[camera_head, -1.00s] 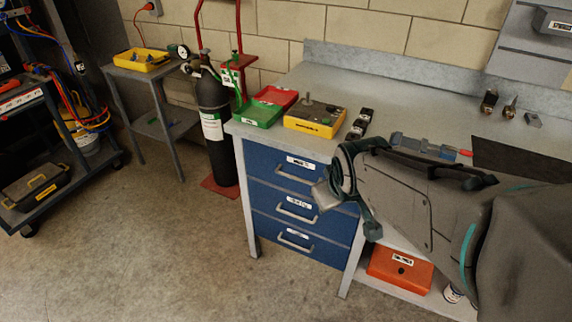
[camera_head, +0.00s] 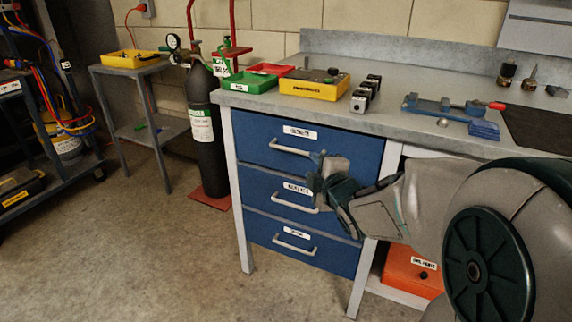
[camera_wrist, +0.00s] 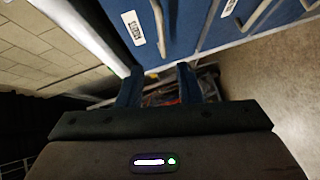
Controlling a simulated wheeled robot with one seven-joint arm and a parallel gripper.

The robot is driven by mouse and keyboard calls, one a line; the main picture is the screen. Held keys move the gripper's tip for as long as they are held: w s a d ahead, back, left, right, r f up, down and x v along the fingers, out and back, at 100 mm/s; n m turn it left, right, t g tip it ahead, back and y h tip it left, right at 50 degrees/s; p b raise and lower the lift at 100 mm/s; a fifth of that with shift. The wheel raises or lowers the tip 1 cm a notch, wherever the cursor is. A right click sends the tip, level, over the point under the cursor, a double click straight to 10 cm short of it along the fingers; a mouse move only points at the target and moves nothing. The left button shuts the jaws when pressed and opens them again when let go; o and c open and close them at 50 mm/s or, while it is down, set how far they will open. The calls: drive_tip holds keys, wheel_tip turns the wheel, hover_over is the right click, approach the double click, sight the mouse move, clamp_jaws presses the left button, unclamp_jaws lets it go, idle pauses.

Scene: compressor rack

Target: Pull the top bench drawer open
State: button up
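The top drawer (camera_head: 345,155) looks shut, with a white label and a pale bar handle (camera_head: 288,147). In the wrist view the handle (camera_wrist: 158,25) stands out from the blue front, just beyond my fingertips. My gripper (camera_head: 318,163) is by the right end of this handle, in front of the drawers, and hides part of the fronts. In the wrist view my gripper (camera_wrist: 158,72) has its two fingers apart with nothing clearly held between them. I cannot tell whether either finger touches the handle.
Lower drawers with handles (camera_head: 295,202) sit below. The bench top (camera_head: 400,125) holds trays, a yellow box (camera_head: 314,86) and a blue vise (camera_head: 445,107). A dark gas cylinder (camera_head: 203,120) stands left. The floor in front is open.

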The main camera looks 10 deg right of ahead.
sight(293, 151)
drive_tip(key=shift+n+y, duration=0.3)
drive_tip(key=shift+n, duration=0.2)
drive_tip(key=b+x, duration=0.1)
drive_tip(key=x, duration=0.6)
drive_tip(key=b+x, duration=0.2)
drive_tip(key=x, duration=0.5)
drive_tip(key=shift+w+a+f+b, duration=0.1)
drive_tip(key=shift+a+f+b, duration=0.05)
drive_tip(key=shift+f+b, duration=0.15)
clamp_jaws()
